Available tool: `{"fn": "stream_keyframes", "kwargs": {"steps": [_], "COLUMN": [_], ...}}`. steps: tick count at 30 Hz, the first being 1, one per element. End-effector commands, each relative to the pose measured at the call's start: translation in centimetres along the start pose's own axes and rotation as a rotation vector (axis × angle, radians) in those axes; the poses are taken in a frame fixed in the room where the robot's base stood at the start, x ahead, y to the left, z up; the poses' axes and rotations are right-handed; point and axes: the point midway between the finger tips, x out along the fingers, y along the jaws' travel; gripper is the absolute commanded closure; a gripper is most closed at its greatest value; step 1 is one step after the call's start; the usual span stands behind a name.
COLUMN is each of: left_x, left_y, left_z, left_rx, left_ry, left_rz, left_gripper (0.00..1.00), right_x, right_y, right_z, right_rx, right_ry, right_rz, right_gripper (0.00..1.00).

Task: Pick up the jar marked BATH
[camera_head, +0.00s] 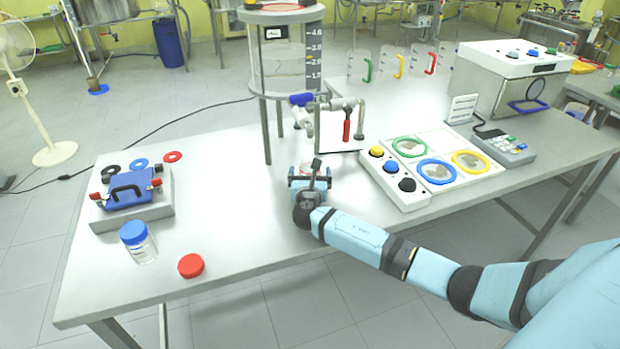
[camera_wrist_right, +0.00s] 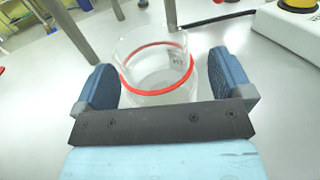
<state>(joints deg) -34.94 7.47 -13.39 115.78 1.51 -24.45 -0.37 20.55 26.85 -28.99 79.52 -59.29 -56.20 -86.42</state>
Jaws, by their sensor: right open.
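A clear glass jar (camera_wrist_right: 150,98) with a red ring round it stands on the table in the right wrist view. It sits between the two blue fingers of my right gripper (camera_head: 310,179), which are open with gaps at both sides. Small dark marks show on its glass, but I cannot read them as BATH. In the head view my gripper largely hides this jar. Another clear jar (camera_head: 143,250), with a blue lid, stands at the table's left front; I can read no word on it. My left gripper is not in view.
A red lid (camera_head: 190,265) lies near the front edge. A metal-legged glass vessel (camera_head: 283,70) rises behind my gripper. A button panel (camera_head: 393,181) is to its right. The table's front middle is clear.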

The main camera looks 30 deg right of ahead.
Motion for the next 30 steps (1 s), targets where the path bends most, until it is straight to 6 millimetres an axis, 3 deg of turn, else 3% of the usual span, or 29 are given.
{"fn": "stream_keyframes", "kwargs": {"steps": [8,15,17,25,30], "left_x": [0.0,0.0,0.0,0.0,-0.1], "left_y": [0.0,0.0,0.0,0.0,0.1], "left_z": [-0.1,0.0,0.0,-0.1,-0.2], "left_rx": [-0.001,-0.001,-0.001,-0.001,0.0], "left_ry": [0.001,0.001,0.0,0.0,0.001], "left_rz": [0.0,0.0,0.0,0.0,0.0], "left_gripper": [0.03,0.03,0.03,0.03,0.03], "right_x": [0.3,0.2,0.2,0.2,0.2], "right_y": [0.0,0.0,0.0,0.0,0.1], "right_z": [-0.1,-0.1,0.0,0.2,1.4], "right_rx": [0.0,0.0,0.001,0.001,0.003], "right_ry": [0.001,0.001,0.0,0.0,-0.001], "right_rz": [0.001,0.001,0.001,0.001,0.001], "right_gripper": [0.05,0.6,0.67,0.67,0.67]}}
